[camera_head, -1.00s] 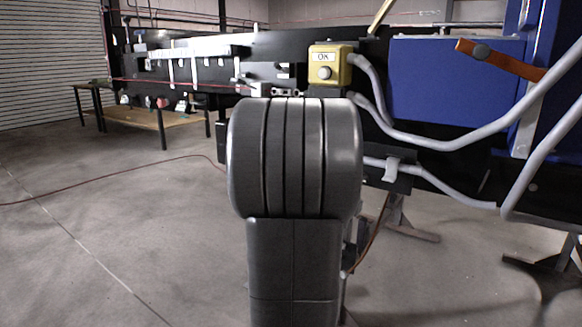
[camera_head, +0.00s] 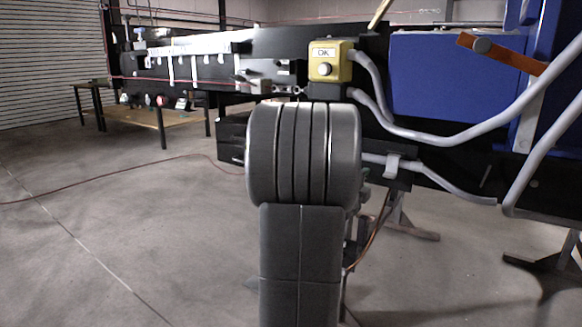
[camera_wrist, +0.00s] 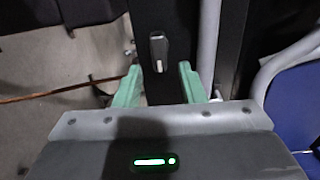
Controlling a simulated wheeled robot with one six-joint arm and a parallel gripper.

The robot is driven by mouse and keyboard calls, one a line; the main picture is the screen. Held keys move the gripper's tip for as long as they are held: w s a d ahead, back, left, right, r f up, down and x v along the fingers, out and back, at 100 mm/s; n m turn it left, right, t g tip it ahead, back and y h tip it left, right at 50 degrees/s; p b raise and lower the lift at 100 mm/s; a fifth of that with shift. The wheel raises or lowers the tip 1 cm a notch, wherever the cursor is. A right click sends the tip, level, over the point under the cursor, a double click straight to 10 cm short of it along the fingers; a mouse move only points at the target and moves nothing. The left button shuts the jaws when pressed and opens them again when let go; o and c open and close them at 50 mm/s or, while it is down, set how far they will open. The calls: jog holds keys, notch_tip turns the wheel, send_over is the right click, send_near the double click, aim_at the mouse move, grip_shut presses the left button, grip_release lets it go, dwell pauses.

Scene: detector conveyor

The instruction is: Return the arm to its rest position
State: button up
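My arm (camera_head: 303,155) stands upright in the middle of the head view, in front of the dark conveyor frame (camera_head: 200,62). My gripper is not clearly visible in that view. In the wrist view my gripper (camera_wrist: 157,72) has two green fingers set wide apart. Nothing is held between them. Beyond the gap is a dark upright surface with a small grey handle-like part (camera_wrist: 158,52) on it. I cannot tell how far the fingertips are from that surface.
A yellow OK button box (camera_head: 328,62) is on the conveyor just above my arm. Grey conduits (camera_head: 440,140) and a blue housing (camera_head: 445,85) are on the right. A wooden-topped table (camera_head: 150,115) stands at the far left. The floor at left is open, crossed by a thin cable.

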jog(key=n+p, duration=0.5)
jog(key=p, duration=0.2)
jog(key=w+r+n+p, duration=0.1)
jog(key=n+p, duration=0.5)
jog(key=p, duration=0.2)
jog(key=r+n+p, duration=0.1)
jog(key=n+p, duration=0.4)
jog(key=p, duration=0.2)
jog(key=shift+w+a+r+n+p, duration=0.15)
jog(key=shift+w+a+n+p, duration=0.15)
jog(key=shift+w+a+n, duration=0.1)
jog(key=shift+n+p, duration=0.6)
jog(key=shift+p, duration=0.1)
jog(key=shift+f, duration=0.25)
